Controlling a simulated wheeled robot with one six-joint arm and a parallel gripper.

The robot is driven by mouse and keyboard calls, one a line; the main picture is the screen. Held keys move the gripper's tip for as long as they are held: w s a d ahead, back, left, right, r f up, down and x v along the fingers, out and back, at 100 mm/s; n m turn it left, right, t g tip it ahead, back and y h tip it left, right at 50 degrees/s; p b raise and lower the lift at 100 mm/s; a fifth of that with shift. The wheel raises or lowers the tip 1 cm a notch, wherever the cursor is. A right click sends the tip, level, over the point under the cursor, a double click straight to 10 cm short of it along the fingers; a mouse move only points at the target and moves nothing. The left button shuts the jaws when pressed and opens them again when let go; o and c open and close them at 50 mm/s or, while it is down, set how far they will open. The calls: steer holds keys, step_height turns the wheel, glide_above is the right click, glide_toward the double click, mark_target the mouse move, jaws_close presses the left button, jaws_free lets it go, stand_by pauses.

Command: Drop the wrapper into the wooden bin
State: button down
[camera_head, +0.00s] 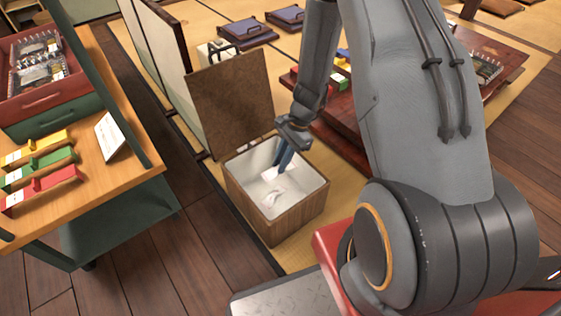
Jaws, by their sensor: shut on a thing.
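The wooden bin (267,225) stands on the tatami at the middle of the view, with its brown lid (232,103) tilted up at the back and a white lining inside. My gripper (279,168) points down into the bin's mouth. It is shut on a small white piece, which looks like the wrapper (270,174), held inside or just above the opening. Another pale crumpled piece (270,198) shows lower in the bin. My arm hides part of the area right of the bin.
A green cart (118,215) with a wooden top, red crate (40,95) and coloured holders stands at left. A low dark red table (345,135) is behind my arm. Dark floorboards (150,265) are clear between cart and bin.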

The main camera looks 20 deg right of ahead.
steer(key=c, duration=1.6)
jaws_free()
steer(key=p+v, duration=0.3)
steer(key=v, duration=0.4)
steer(key=shift+d+r, duration=0.15)
steer(key=shift+r, duration=0.2)
